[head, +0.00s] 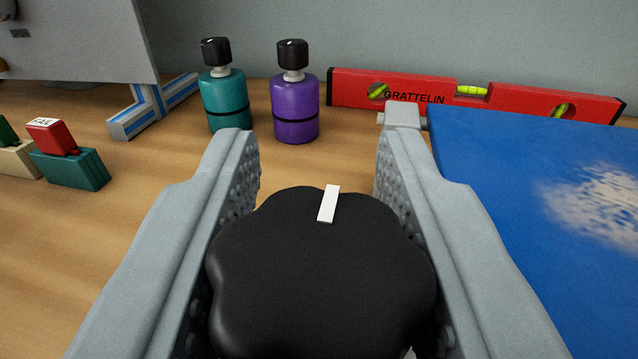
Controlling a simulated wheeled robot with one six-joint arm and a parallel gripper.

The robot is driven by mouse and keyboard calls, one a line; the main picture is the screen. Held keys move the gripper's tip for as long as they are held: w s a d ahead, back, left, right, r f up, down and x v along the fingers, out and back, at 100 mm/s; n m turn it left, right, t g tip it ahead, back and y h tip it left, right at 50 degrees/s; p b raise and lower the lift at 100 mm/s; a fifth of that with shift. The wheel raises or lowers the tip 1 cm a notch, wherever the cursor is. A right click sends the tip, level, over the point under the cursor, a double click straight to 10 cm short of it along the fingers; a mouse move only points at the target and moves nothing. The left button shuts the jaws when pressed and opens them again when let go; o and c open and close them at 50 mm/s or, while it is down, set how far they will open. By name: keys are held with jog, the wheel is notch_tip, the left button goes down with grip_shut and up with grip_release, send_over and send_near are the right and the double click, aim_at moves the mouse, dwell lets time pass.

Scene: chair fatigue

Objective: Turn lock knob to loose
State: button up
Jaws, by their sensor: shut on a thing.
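The lock knob (322,285) is a black, lobed knob with a white pointer mark (329,204) on its top. It fills the lower middle of the head view. The white mark lies near the far edge and leans slightly right. My gripper (316,150) is shut on the knob, with one grey finger on its left side and one on its right. The fingertips reach past the knob's far edge. The knob's underside and its mount are hidden.
A teal bottle-shaped weight (224,98) and a purple one (295,106) stand beyond the fingers. A red spirit level (420,94) lies at the back. A blue panel (540,190) fills the right. Small red and teal blocks (68,165) sit at left on the wooden table (100,260).

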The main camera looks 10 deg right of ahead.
jog(key=o, duration=1)
jog(key=s, duration=0.5)
jog(key=s+a, duration=0.1)
jog(key=s, duration=1.1)
jog(key=shift+s+a, duration=0.15)
jog(key=shift+a, duration=0.25)
jog(key=shift+d, duration=0.1)
jog(key=shift+n+g+y, duration=0.3)
jog(key=shift+n+y, duration=0.3)
jog(key=shift+y, duration=0.3)
jog(key=shift+s+d+r, duration=0.35)
jog(key=shift+s+r, duration=1.1)
jog(key=shift+s, duration=0.5)
jog(key=shift+s+d+r, duration=0.4)
jog(key=shift+s+r, duration=1.1)
jog(key=shift+s, duration=0.4)
jog(key=shift+s+d+r, duration=0.35)
jog(key=shift+s+r, duration=1.1)
jog(key=shift+s, duration=0.5)
